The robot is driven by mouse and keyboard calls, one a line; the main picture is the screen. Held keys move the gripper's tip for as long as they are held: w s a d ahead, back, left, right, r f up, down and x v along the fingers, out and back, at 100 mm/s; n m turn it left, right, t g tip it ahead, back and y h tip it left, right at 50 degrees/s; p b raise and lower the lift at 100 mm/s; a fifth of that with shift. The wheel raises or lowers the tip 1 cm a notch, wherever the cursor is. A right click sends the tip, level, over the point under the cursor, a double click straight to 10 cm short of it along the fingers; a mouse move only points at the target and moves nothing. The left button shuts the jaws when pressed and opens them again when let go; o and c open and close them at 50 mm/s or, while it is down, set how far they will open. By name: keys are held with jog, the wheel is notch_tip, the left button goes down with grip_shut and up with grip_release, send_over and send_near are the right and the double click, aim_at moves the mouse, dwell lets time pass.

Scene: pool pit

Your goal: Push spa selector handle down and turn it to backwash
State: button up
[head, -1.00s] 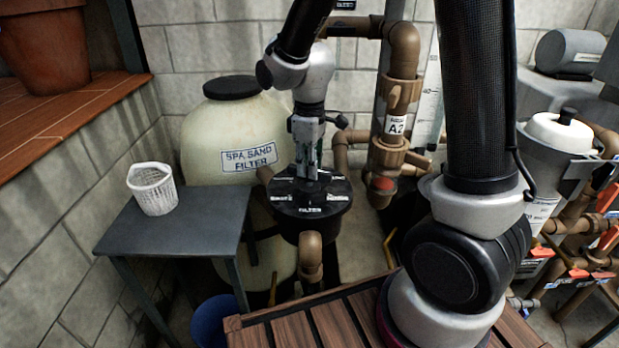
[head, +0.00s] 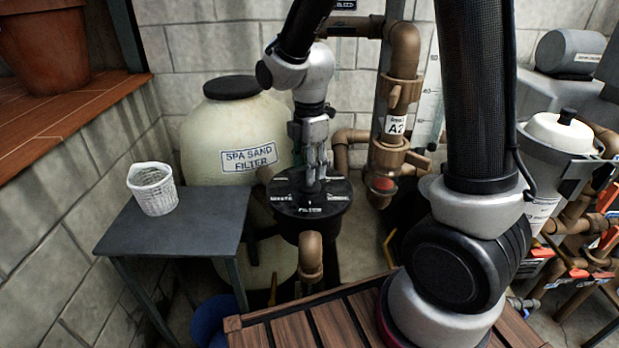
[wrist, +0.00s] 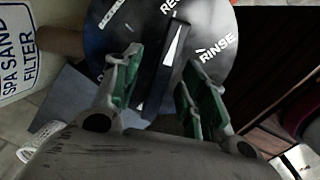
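The spa selector valve has a round black top (head: 338,205) with white lettering, beside the spa sand filter tank (head: 215,135). In the wrist view its dial (wrist: 105,45) shows "RINSE" at the right and a partly cut-off "RE" at the top. The black selector handle (wrist: 165,82), with a white arrow mark, runs across the dial between my fingers. My gripper (head: 316,178) points down over the valve. In the wrist view my gripper (wrist: 163,85) is open, with one green-padded finger on each side of the handle and visible gaps.
A grey table (head: 190,228) with a white basket (head: 153,188) stands left of the valve. Brown pipes (head: 400,90) rise just to the right. A wooden slatted surface (head: 320,330) lies in front, and a blue bucket (head: 210,318) is below.

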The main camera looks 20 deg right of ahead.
dwell(0.4)
notch_tip(320, 180, up, 7)
jog(key=shift+r, duration=0.1)
dwell(0.3)
